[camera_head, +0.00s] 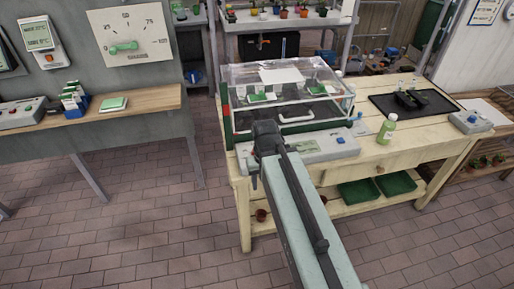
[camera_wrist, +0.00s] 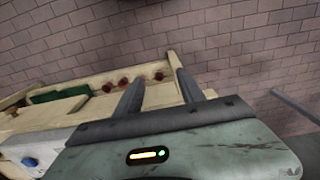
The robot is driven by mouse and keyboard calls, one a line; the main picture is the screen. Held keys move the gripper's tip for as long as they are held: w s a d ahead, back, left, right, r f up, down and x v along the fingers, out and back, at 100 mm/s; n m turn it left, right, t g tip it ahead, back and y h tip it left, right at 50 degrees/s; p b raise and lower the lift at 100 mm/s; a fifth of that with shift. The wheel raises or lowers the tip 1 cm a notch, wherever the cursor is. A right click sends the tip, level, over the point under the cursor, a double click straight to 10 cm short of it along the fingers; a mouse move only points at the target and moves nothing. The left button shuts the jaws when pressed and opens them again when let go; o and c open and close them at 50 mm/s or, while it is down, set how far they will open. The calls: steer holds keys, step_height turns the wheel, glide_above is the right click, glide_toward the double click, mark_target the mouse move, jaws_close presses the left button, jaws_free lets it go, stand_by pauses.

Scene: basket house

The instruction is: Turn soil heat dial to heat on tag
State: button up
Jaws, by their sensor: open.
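A grey control box (camera_head: 335,147) sits at the front edge of the cream bench, before the clear-lidded propagator (camera_head: 290,85). A small green label (camera_head: 305,147) lies on its top; its text is too small to read, and I cannot tell which is the heat on tag. In the wrist view, a blue dial (camera_wrist: 30,162) shows on a pale box at the lower left. My gripper (camera_wrist: 160,77) is open and empty, its fingers apart over the bench's front side, right of the blue dial. In the head view my arm hides the fingers.
A green bottle (camera_head: 386,130), a black tray (camera_head: 412,104) and another grey box with a blue knob (camera_head: 471,121) stand right on the bench. Green trays (camera_head: 362,190) and small pots (camera_wrist: 125,83) sit on the lower shelf. The brick floor (camera_head: 130,225) is clear at left.

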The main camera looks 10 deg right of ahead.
steer(key=w+d+r+n+t+y+p, duration=0.35)
steer(key=w+r+n+p, duration=0.55)
steer(key=w, duration=0.4)
steer(key=b+x, duration=0.2)
steer(key=b, duration=0.1)
steer(key=b+x, duration=0.5)
steer(key=b, duration=0.1)
steer(key=shift+s+d+f, duration=0.1)
steer(key=shift+s+f, duration=0.15)
steer(key=shift+r, duration=0.15)
jaws_close()
steer(key=shift+h, duration=0.25)
